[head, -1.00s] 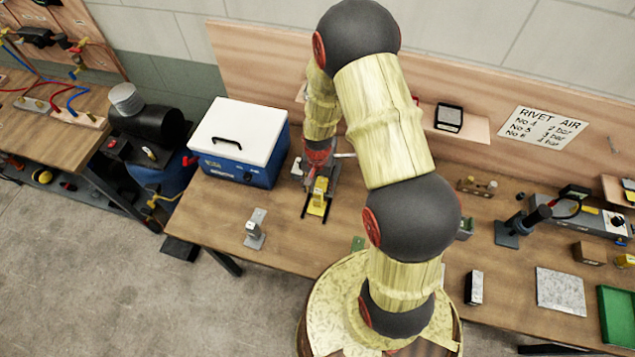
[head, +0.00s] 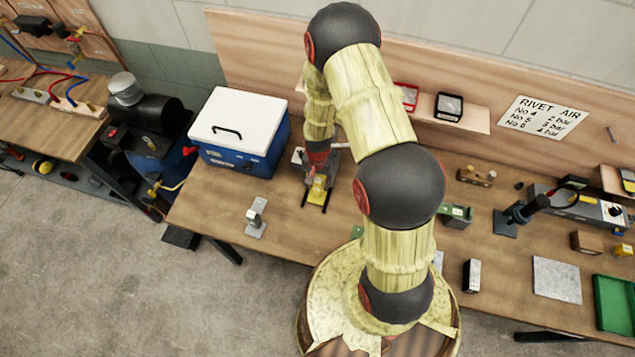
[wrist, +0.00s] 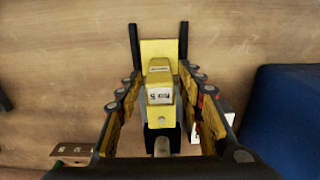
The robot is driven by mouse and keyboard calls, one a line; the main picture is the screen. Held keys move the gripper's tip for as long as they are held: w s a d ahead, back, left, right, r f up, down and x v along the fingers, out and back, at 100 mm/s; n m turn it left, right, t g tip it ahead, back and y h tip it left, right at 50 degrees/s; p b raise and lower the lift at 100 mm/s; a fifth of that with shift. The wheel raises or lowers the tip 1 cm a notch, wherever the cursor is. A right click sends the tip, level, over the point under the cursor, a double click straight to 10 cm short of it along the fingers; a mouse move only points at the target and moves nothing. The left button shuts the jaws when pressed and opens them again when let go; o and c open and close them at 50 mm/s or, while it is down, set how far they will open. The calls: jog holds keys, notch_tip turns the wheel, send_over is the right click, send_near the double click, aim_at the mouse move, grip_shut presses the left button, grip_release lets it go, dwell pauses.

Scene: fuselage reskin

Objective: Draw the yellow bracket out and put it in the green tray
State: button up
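The yellow bracket (wrist: 159,95) carries a small white label. In the wrist view it lies between the fingers of my gripper (wrist: 163,78), with a gap visible on each side, so my gripper is open around it. Its yellow plate (wrist: 159,50) extends beyond the fingertips between two dark rails. In the head view the bracket (head: 318,190) sits on its fixture on the bench, right of the blue box, partly hidden by my gripper. The green tray (head: 614,303) is at the far right, cut by the picture edge; its visible inside looks empty.
A blue box with a white lid (head: 240,130) stands close left of the fixture. A small grey metal stand (head: 255,218) is near the front edge. A grey plate (head: 557,279), a dark block (head: 471,276) and a clamp-like tool (head: 515,215) lie toward the tray.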

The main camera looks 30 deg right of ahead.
grip_shut()
dwell(0.5)
jog(key=shift+s, duration=0.1)
